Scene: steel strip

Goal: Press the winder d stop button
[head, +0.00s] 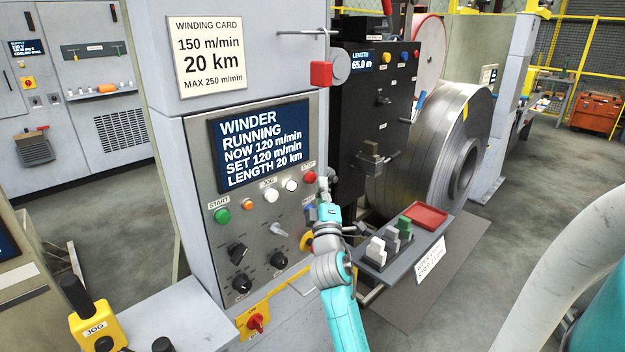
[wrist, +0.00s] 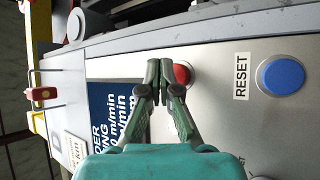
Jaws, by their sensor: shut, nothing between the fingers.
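The red stop button (head: 309,177) is at the upper right of the winder's grey control panel (head: 262,222), under a small STOP label. My gripper (head: 323,182) is shut and empty, just to the right of the button in the head view. In the wrist view the shut fingertips (wrist: 159,82) are beside the red button (wrist: 181,74) and partly overlap its near edge. I cannot tell whether they touch it. The panel screen (head: 262,141) reads WINDER RUNNING, NOW 120 m/min, SET 120 m/min, LENGTH 20 km.
A green start button (head: 222,215), white jog buttons (head: 271,195) and black knobs (head: 238,252) share the panel. The blue reset button (wrist: 284,76) is close to my gripper. A dark machine column (head: 378,120), steel coil (head: 450,150) and tool tray (head: 405,255) stand to the right.

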